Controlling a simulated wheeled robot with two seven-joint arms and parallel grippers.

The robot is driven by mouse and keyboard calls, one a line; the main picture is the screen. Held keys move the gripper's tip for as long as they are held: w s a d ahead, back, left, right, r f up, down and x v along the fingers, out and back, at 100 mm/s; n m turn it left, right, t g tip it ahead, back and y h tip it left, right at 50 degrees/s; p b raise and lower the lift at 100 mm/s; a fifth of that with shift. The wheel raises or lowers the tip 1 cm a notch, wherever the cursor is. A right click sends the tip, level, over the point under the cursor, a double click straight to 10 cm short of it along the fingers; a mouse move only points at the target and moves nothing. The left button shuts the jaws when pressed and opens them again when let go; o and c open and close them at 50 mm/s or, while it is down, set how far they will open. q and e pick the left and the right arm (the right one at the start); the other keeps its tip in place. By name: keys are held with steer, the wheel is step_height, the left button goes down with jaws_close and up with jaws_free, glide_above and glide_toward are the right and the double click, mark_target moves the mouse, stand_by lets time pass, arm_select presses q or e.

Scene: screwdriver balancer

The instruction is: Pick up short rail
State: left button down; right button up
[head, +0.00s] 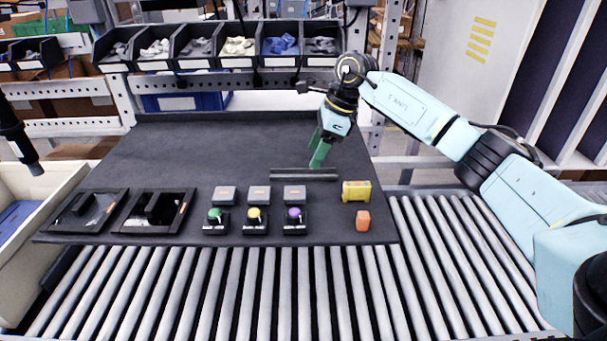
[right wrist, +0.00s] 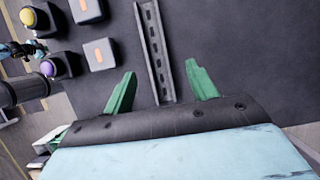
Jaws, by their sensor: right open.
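The short rail (head: 305,174) is a thin dark grey slotted strip lying flat on the black mat, behind the row of grey blocks. In the right wrist view the rail (right wrist: 156,50) runs lengthwise between my green fingers. My right gripper (head: 319,155) reaches down over the rail from behind, with its green fingertips close to it in the head view. It is open and empty; the right wrist view shows the fingers (right wrist: 161,68) spread on either side of the rail. I cannot tell the exact height of the fingertips above the mat. My left gripper is not in view.
In front of the rail are grey blocks (head: 259,193), coloured-knob switches (head: 255,218), a yellow block (head: 356,191) and an orange piece (head: 362,220). Black trays (head: 155,212) lie left. A dark hanging tool (head: 17,135) is at far left. The mat behind the rail is clear.

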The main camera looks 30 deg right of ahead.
mark_target(305, 172)
steer(key=shift+a+f, duration=0.55)
steer(key=shift+f, duration=0.35)
steer(key=x, duration=0.2)
steer(key=shift+w+a+f+p, duration=0.1)
steer(key=shift+a+f+p, duration=0.1)
steer(key=shift+p, duration=0.2)
steer(key=shift+f, duration=0.15)
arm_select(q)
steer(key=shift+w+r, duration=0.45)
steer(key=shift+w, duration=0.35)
arm_select(e)
steer(key=c, duration=1.2)
